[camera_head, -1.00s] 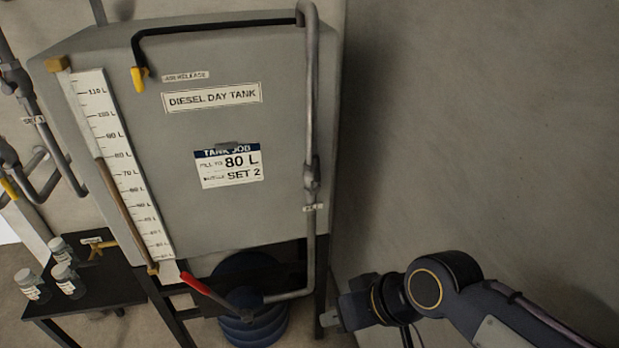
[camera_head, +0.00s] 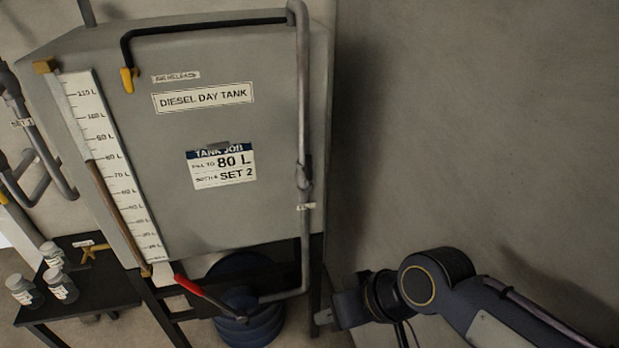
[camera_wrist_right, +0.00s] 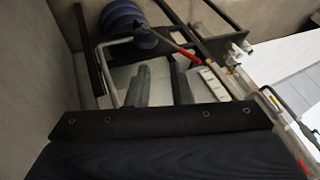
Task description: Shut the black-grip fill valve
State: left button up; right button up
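On the grey diesel day tank (camera_head: 260,110), a pipe runs down the right side with a valve-like fitting (camera_head: 305,172) and a small tag below it. I cannot make out a black grip on that fitting, or whether it is open or shut. My right gripper (camera_head: 324,317) is low, right of the tank's legs and well below the fitting, touching nothing that I can see. In the wrist view its two fingers (camera_wrist_right: 158,86) are apart with nothing clearly held between them. My left gripper is not in view.
A red-handled lever (camera_head: 200,292) sticks out beside a blue round pump or drum (camera_head: 248,322) under the tank. A sight gauge (camera_head: 112,165) is on the tank's left. A black table (camera_head: 100,292) with several jars stands lower left. Bare wall fills the right.

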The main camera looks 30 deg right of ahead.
aim_at(311, 166)
jog(key=w+d+r+m+t+y+b, duration=0.1)
jog(key=w+r+m+t+y+b, duration=0.15)
jog(key=w+m, duration=0.45)
jog(key=w+r+m+t+y+b, duration=0.25)
jog(key=w+m, duration=0.25)
jog(key=m, duration=0.4)
jog(key=w+d+r+m+t+h+b, duration=0.25)
jog(key=w+d+m+t, duration=0.45)
jog(key=w+d+m, duration=0.5)
jog(key=w, duration=0.1)
jog(key=w+m, duration=0.1)
jog(key=w+a+m+p, duration=0.1)
jog(key=w, duration=0.1)
jog(key=shift+w+r+h, duration=0.1)
jog(key=shift+r+h, duration=0.15)
jog(key=shift+h, duration=0.1)
jog(key=shift+c, duration=0.2)
grip_shut()
jog(key=shift+a, duration=0.1)
